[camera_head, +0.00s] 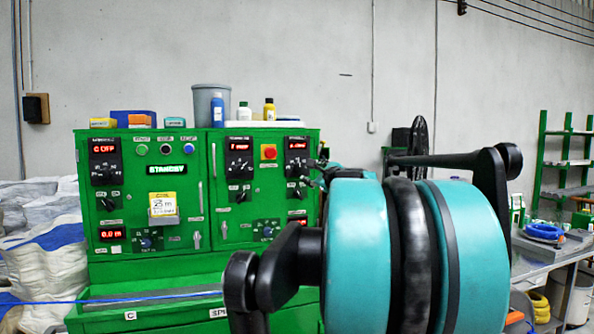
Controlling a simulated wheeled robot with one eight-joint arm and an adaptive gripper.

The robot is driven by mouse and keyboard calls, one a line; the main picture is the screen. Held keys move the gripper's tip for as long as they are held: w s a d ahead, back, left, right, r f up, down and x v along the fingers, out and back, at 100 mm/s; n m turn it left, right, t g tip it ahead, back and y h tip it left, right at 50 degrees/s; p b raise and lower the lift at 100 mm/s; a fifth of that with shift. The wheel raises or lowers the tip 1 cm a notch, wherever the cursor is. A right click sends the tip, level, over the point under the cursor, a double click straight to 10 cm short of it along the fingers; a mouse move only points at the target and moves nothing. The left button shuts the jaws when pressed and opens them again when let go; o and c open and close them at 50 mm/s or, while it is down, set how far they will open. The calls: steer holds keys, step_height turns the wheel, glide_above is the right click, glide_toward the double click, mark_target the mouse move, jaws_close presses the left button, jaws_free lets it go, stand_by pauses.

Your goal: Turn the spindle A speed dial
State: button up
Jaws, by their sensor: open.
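The green control cabinet (180,262) stands at left and centre, with several dials and red displays on its front. The rightmost upper dial panel (298,160) has a red display whose small text seems to start with A. I cannot read its label well enough to be sure that it is the spindle A dial. My gripper (318,170) shows only in part, as small dark and teal pieces at the cabinet's right edge, close to this panel. It is open, with nothing seen between its fingers. My large teal arm links hide the rest, and contact with a dial cannot be told.
Other dial panels sit at left (105,160) and middle (239,158), with a red button (268,152) between the middle and right ones. Bottles and a grey bin (210,104) stand on top. A blue cable (120,298) crosses the front. A workbench (545,262) stands at right.

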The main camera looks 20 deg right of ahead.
mark_target(301, 168)
steer(key=w, duration=1)
steer(key=shift+w+a, duration=0.2)
steer(key=shift+a, duration=0.15)
jaws_close()
